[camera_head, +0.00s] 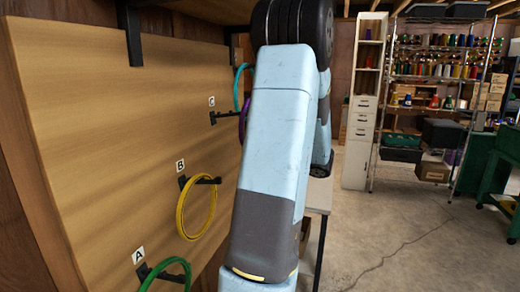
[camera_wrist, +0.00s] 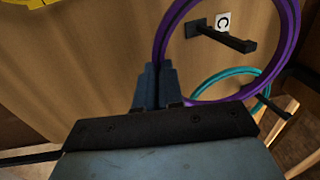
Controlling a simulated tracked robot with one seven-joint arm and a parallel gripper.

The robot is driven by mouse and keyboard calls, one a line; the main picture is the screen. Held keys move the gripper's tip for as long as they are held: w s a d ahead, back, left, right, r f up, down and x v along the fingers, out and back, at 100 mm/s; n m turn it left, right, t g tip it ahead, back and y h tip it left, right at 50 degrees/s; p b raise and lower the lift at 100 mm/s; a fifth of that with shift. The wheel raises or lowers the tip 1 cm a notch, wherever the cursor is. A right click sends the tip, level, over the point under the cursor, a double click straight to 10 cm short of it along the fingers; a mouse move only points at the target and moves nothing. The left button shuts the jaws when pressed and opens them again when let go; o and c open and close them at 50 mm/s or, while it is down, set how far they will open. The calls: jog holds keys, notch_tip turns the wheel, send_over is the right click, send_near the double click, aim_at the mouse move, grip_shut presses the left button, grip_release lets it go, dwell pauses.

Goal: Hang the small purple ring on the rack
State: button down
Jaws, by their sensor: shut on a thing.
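The purple ring (camera_wrist: 161,40) is held between the fingers of my gripper (camera_wrist: 156,75) in the wrist view, at its lower left edge. In the head view a sliver of the purple ring (camera_head: 243,121) shows beside my arm, which hides the rest and my gripper. The wooden rack board (camera_head: 120,120) has black pegs. The empty-looking peg C (camera_wrist: 232,38) appears inside the ring's outline in the wrist view. I cannot tell whether its tip passes through the ring. Peg C (camera_head: 226,116) also shows in the head view, just left of the ring.
A green ring (camera_head: 165,265) hangs at peg A, a yellow ring (camera_head: 182,213) on peg B. A teal ring (camera_wrist: 205,82) hangs on a peg beyond C. A table (camera_head: 318,197) stands behind my arm. Shelves (camera_head: 430,80) stand at the back right; the floor before them is clear.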

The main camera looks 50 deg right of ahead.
jog(key=w+a+f, duration=0.3)
jog(key=w+f, duration=0.1)
jog(key=w, duration=0.4)
jog(key=shift+a, duration=0.15)
dwell(0.5)
dwell(0.5)
jog(key=c, duration=1.2)
grip_release()
jog(key=shift+o, duration=0.4)
jog(key=shift+o, duration=0.6)
